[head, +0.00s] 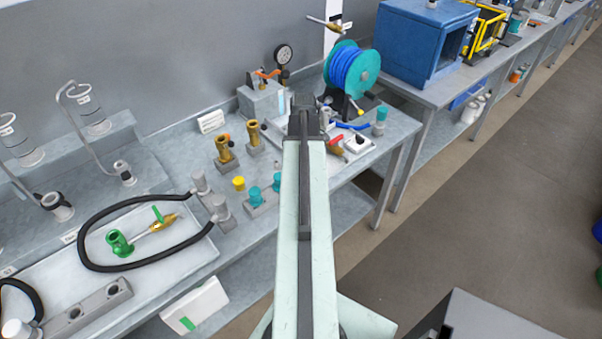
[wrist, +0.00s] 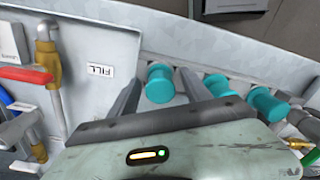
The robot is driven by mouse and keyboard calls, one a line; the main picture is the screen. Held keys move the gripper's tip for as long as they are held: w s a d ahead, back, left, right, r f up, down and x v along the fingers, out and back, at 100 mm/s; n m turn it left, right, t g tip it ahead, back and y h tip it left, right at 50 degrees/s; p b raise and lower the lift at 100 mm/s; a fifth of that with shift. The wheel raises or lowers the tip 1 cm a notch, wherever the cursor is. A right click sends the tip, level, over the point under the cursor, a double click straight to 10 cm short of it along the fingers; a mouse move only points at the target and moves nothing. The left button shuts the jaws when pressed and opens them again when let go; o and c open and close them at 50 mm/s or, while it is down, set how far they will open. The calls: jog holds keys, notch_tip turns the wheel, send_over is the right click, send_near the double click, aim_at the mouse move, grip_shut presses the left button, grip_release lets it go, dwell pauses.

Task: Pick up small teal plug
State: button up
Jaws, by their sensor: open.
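In the wrist view a teal plug (wrist: 160,84) stands between the two grey fingers of my gripper (wrist: 158,76). The fingers are open, with a gap showing on both sides of it. Two more teal plugs (wrist: 218,86) (wrist: 264,103) stand to the right, outside the fingers. In the head view two teal plugs (head: 255,196) (head: 276,181) show on the bench just left of my arm. My gripper (head: 305,108) is at the far end of the arm there, its fingertips hidden. I cannot tell for sure which plug is the small one.
A red-handled brass valve (wrist: 28,74) and a FILL label (wrist: 100,71) lie left in the wrist view. In the head view a yellow cap (head: 238,183), brass fittings (head: 224,148), a hose reel (head: 352,68) and a black hose (head: 84,227) crowd the bench (head: 185,150).

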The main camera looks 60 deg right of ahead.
grip_shut()
jog(key=shift+r, duration=0.1)
notch_tip(320, 180, up, 10)
jog(key=p, duration=1)
